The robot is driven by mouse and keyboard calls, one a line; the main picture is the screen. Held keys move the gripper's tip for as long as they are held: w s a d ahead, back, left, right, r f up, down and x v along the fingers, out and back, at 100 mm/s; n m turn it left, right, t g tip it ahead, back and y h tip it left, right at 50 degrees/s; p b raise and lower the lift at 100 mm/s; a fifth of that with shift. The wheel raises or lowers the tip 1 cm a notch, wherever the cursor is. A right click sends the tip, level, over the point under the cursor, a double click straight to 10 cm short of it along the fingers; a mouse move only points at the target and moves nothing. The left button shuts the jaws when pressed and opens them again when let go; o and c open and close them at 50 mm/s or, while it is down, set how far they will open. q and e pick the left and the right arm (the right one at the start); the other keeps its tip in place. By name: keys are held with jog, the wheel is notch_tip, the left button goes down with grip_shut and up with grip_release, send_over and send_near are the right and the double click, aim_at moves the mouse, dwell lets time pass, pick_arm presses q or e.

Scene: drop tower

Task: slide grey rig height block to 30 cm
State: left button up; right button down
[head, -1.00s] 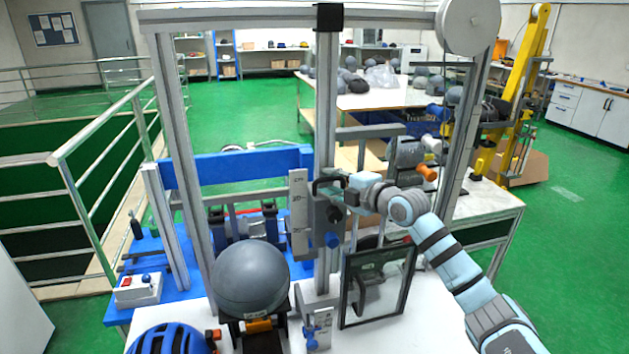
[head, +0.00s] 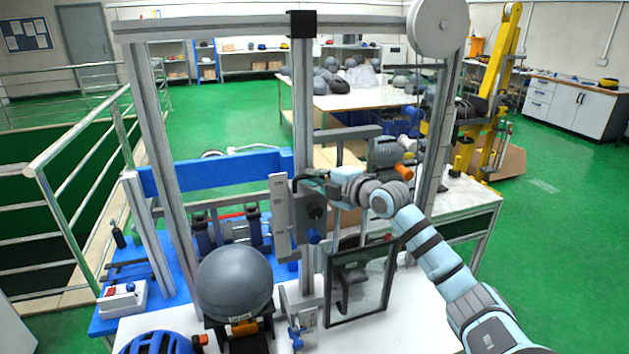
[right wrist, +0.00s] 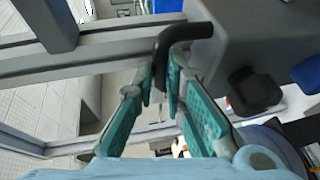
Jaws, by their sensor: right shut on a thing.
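The grey height block (head: 313,208) sits on the middle upright of the rig (head: 302,110), with a black hooked handle at its top and a blue knob (head: 313,236) low on its side. A pale scale plate (head: 281,215) stands just left of the block; its figures are too small to read surely. My right gripper (head: 333,181) is at the block's upper right, shut on the black handle. In the right wrist view, the green-padded fingers (right wrist: 163,78) close around the handle (right wrist: 190,32), beside the block (right wrist: 250,40). My left gripper is out of view.
A grey ball-shaped headform (head: 234,282) stands below left, with a blue helmet (head: 165,343) in front. A framed clear panel (head: 360,284) stands below my right arm. A control box (head: 122,298) sits at left. White table space is free at front right.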

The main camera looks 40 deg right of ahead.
notch_tip(320, 180, up, 9)
jog(key=p, duration=0.5)
jog(key=shift+r, duration=0.15)
jog(key=shift+f, duration=0.2)
jog(key=c, duration=1.8)
grip_release()
jog(key=shift+f, duration=0.1)
jog(key=shift+o, duration=0.8)
jog(key=shift+w+a+f, duration=0.1)
jog(key=shift+w+f, duration=0.05)
jog(key=shift+w, duration=0.1)
